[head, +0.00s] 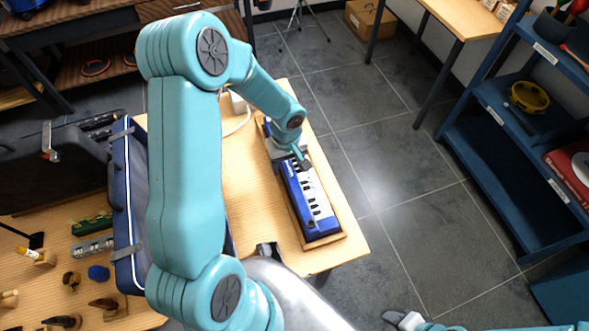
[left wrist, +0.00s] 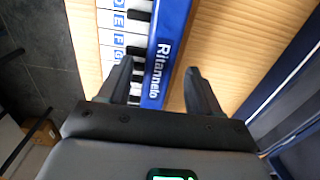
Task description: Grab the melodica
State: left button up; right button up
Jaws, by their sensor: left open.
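The melodica (head: 311,202) is blue with white and black keys. It lies lengthwise on a wooden tray or board at the right side of the table. My left gripper (head: 302,160) is over the melodica's upper half, and my arm hides part of its far end. In the left wrist view, the open jaws (left wrist: 162,82) point at the melodica (left wrist: 168,48), with one finger over the keys and the other past its lettered blue edge. I cannot tell how high the fingers are above it. A grey tip of my right arm (head: 404,319) shows at the bottom edge.
A dark blue shelf (head: 510,130) stands at right. The tiled floor between table and shelf is clear.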

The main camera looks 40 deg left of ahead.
pick_arm(q)
jog(key=shift+w+f, duration=0.1)
jog(key=shift+w, duration=0.05)
jog(key=shift+b, duration=0.3)
grip_shut()
dwell(1.3)
